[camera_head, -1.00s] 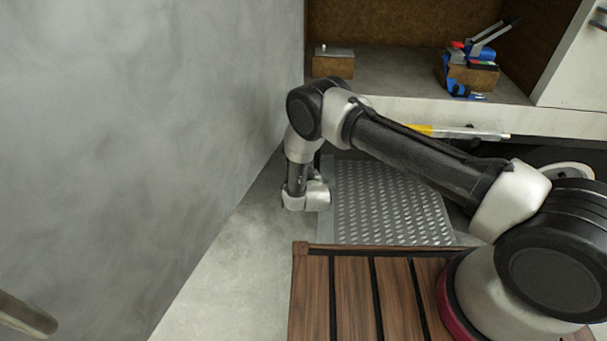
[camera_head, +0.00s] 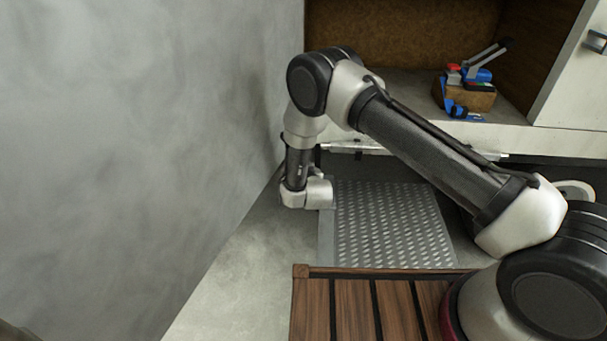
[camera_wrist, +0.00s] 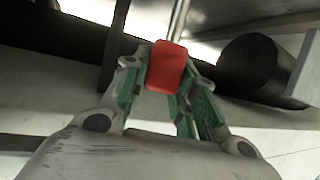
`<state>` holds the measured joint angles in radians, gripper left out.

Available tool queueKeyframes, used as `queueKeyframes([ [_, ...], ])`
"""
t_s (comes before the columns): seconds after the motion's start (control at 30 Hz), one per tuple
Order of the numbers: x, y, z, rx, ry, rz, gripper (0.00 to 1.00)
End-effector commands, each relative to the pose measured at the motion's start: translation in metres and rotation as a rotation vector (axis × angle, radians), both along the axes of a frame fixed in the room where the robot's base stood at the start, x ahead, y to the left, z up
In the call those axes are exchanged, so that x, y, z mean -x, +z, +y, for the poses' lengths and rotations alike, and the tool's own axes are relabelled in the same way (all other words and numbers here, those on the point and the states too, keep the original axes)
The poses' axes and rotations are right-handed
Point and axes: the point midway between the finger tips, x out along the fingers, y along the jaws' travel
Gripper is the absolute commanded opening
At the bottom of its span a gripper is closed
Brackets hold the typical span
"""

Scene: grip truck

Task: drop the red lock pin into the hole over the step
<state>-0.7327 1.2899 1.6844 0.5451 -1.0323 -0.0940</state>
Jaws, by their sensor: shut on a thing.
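The red lock pin's red head (camera_wrist: 169,64) is between the fingertips of my gripper (camera_wrist: 167,84) in the wrist view. A thin metal rod (camera_wrist: 181,18) rises in line with the head; I cannot tell whether it belongs to the pin. In the head view my arm and wrist hide the gripper's fingers and the pin. A diamond-plate metal panel (camera_head: 390,225), possibly the step, lies just right of my wrist. The hole does not show clearly in either view.
A grey wall (camera_head: 150,130) stands close on the left. A truck bed ledge (camera_head: 520,137) runs behind my arm, with a thin bar (camera_head: 355,147) below it. A blue and red tool on a wooden block (camera_head: 470,95) sits on the bed. A dark cylinder (camera_wrist: 250,66) is right of the pin.

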Motion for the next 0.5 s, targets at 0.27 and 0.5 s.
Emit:
queueKeyframes([
  [0.27,0.0,0.013,0.0,0.0,0.0,-0.001,0.0],
  [0.5,0.0,0.024,0.0,0.0,0.0,-0.002,0.0],
])
